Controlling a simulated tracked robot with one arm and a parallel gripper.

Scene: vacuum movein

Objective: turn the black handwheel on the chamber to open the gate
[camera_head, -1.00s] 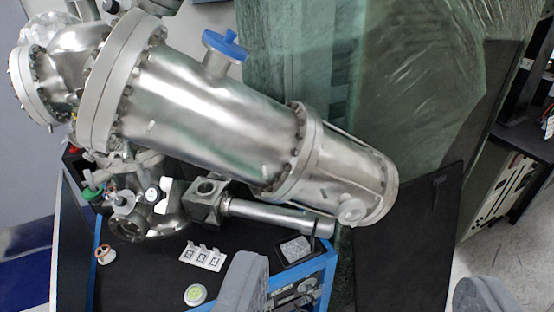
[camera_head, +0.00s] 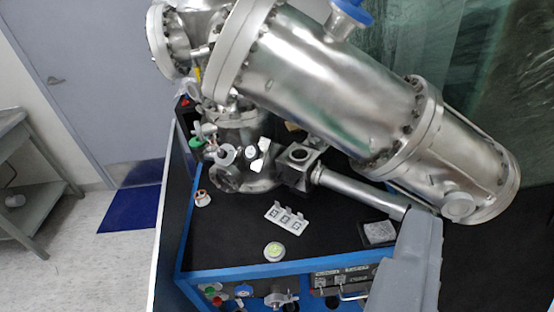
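The steel chamber (camera_head: 310,75) is a large cylinder lying slanted across the upper right, above a black-topped bench. A smaller steel vessel (camera_head: 240,145) stands under its left end. A thin steel tube (camera_head: 355,187) runs right from a square block (camera_head: 299,158) beside that vessel. I cannot make out a black handwheel; a small dark part shows near the tube's right end, partly behind my finger. One grey finger of my gripper (camera_head: 408,262) shows at the lower right, in front of the bench edge. The other finger is outside the picture, so the two stand apart.
The bench has a blue frame (camera_head: 225,272) and a panel of knobs at its front. A white three-part piece (camera_head: 286,216), a round green-topped piece (camera_head: 274,251) and a grey block (camera_head: 379,232) lie on it. Floor at left is open; a grey table (camera_head: 28,170) stands there.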

